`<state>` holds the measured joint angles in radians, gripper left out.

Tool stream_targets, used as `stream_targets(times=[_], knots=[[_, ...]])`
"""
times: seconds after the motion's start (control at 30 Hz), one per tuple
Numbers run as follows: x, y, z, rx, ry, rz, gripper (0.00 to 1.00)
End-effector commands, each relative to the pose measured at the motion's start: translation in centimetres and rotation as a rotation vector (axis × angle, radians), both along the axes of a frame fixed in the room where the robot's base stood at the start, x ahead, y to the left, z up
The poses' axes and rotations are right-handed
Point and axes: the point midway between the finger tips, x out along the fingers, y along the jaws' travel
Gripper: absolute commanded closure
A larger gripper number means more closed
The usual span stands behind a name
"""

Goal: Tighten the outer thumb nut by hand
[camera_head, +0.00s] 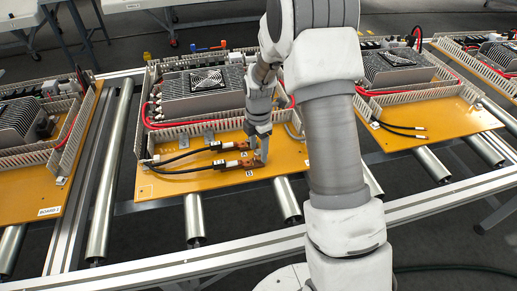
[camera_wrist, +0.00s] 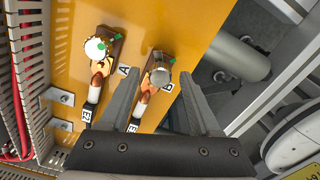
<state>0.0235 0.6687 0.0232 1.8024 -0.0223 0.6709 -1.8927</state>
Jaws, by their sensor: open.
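The outer thumb nut (camera_wrist: 160,75) is a grey round knob on the terminal nearer the board's edge, by the label B, in the wrist view. A green mark shows beside it. The inner thumb nut (camera_wrist: 96,48) is pale, with green marks near it, on the terminal to the left. A cable lug (camera_wrist: 142,104) with a reddish sleeve runs to the outer terminal. My gripper (camera_wrist: 160,77) is open, its fingertips on either side of the outer nut with gaps showing. In the head view my gripper (camera_head: 259,148) points down over the terminals; the nut is mostly hidden there.
The orange board (camera_head: 205,180) rests on a roller conveyor (camera_head: 197,212). White slotted ducts (camera_wrist: 32,60), metal brackets and a red cable lie left of the terminals in the wrist view. Two black cables (camera_head: 190,168) reach the terminals. Other boards stand on both sides.

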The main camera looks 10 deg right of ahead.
Motion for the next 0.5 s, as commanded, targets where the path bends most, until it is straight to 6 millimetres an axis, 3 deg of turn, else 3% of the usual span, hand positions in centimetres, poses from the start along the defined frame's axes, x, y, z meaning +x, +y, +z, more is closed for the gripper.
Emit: stream_targets(times=[0.27,0.5], knots=[[0.01,-0.02,-0.13,0.000,0.000,0.000,0.36],[0.01,-0.03,-0.11,0.000,0.000,-0.001,0.79]])
